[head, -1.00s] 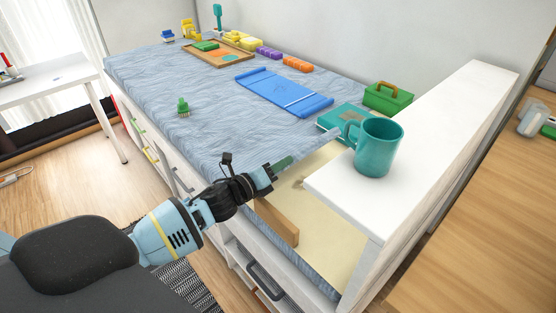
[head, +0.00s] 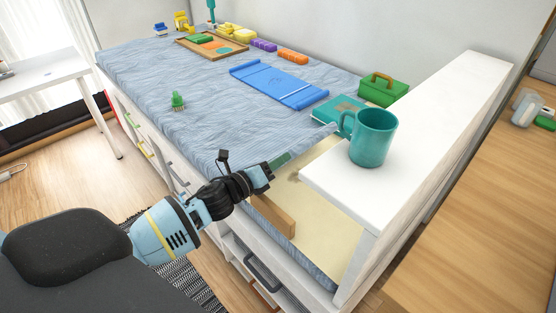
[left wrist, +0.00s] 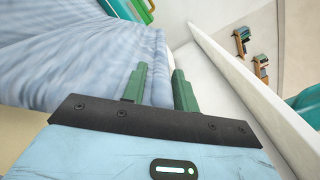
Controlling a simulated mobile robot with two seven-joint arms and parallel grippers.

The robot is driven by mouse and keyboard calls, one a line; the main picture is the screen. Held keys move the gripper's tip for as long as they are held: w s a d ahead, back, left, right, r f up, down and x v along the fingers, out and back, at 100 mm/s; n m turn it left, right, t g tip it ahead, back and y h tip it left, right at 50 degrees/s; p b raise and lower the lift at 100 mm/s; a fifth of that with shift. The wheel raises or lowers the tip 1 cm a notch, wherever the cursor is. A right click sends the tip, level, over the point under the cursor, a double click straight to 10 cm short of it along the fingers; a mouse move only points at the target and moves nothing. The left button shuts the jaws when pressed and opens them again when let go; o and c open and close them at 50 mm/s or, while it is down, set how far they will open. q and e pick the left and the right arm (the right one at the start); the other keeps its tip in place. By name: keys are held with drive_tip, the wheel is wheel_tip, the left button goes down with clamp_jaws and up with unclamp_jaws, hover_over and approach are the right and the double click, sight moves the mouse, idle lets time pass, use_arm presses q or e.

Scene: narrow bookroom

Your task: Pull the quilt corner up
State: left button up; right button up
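The blue-grey patterned quilt (head: 190,95) covers most of the bed. Its near right edge runs slantwise beside a bare cream sheet (head: 325,205) at the shelf end. My left gripper (head: 282,161) is at this edge, with a green finger over the quilt. In the left wrist view the two green fingers (left wrist: 160,88) stand a little apart, and ridged quilt edge (left wrist: 157,60) shows in the gap. I cannot tell whether they grip it. My right gripper is in neither view.
A white shelf (head: 440,120) bearing a teal mug (head: 372,138) borders the bed's right end. A teal book (head: 338,110), green box (head: 383,90), blue board (head: 280,85) and toy tray (head: 212,48) lie on the bed. A wooden strip (head: 273,216) stands at its near side.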

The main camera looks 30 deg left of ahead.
use_arm(q)
drive_tip(key=shift+p+v, duration=0.3)
drive_tip(key=shift+v, duration=2.45)
drive_tip(key=o, duration=0.5)
drive_tip(key=shift+r, duration=0.1)
drive_tip(key=shift+o, duration=0.2)
drive_tip(key=shift+a, duration=0.1)
drive_tip(key=shift+s+a+f, duration=0.1)
drive_tip(key=shift+s+f, duration=0.15)
drive_tip(key=shift+s, duration=0.3)
drive_tip(key=v, duration=0.6)
drive_tip(key=shift+s+r+b, duration=0.35)
drive_tip(key=shift+b, duration=0.1)
